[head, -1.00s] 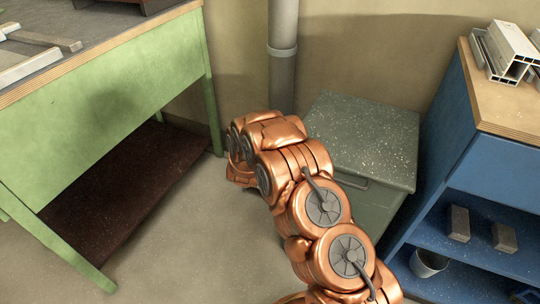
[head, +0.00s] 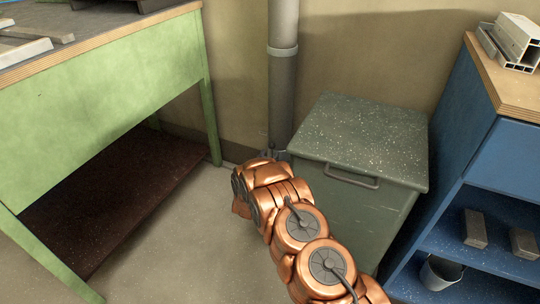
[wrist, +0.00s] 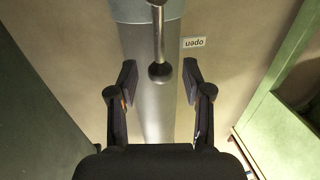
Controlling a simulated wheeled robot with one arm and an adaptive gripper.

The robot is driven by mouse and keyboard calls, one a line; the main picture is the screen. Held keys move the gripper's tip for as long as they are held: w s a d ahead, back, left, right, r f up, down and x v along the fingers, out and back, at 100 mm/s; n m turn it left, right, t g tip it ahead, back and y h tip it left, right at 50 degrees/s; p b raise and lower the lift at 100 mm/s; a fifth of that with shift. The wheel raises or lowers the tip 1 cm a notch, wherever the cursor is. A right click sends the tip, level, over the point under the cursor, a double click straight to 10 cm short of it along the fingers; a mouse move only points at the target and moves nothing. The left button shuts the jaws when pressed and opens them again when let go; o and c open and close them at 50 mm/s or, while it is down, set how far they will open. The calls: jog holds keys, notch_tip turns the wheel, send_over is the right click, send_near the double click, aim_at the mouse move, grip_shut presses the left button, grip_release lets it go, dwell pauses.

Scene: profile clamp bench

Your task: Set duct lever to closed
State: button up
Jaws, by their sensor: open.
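The duct (head: 283,85) is a grey vertical pipe with a collar against the back wall. It also shows in the wrist view (wrist: 157,115). The duct lever (wrist: 159,40) is a thin metal rod ending in a dark round knob (wrist: 160,72). In the wrist view the knob appears between the tips of my gripper (wrist: 161,80). The gripper is open, with a gap on each side of the knob. An "open" label (wrist: 194,42), upside down here, is right of the lever. In the head view my copper arm hides the gripper and most of the lever.
A grey-green cabinet (head: 375,140) with a handle stands right of the duct. A green bench (head: 110,90) is on the left. A blue shelf unit (head: 510,160) with metal profiles (head: 515,42) on top is at the right. Floor between is clear.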

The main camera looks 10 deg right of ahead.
jog(key=shift+x, duration=1.2)
grip_shut()
jog(key=shift+r, duration=0.1)
jog(key=shift+r, duration=0.15)
